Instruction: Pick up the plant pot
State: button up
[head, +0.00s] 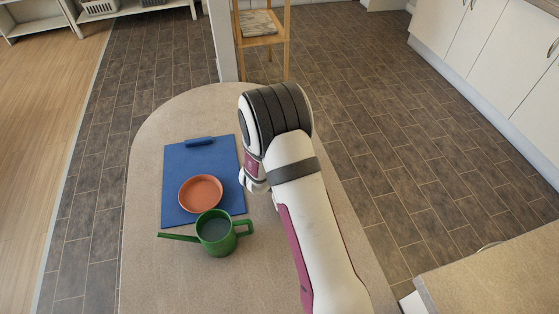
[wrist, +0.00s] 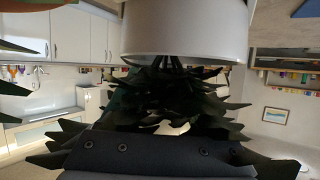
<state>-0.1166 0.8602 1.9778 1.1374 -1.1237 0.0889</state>
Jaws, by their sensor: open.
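In the wrist view, which looks upside down, a white round plant pot (wrist: 185,35) shows at the top. Dark pointed leaves (wrist: 180,95) extend from it toward the bottom of the picture. The dark body of my gripper (wrist: 150,150) fills the bottom, with leaves in front of and around it. The pot's wall is apart from the gripper body. The fingertips are not clear among the leaves. In the head view my arm hides the pot, and only part of my gripper (head: 250,183) shows beside the blue clipboard. My gripper is open and holds nothing.
A blue clipboard (head: 180,215) lies on the rounded table (head: 150,280), with a terracotta saucer (head: 201,193) on it. A green watering can (head: 215,235) stands at its near edge. A wooden shelf stand (head: 262,40) is beyond the table. White cabinets (head: 490,60) line the right.

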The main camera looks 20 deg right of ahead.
grip_shut()
dwell(1.3)
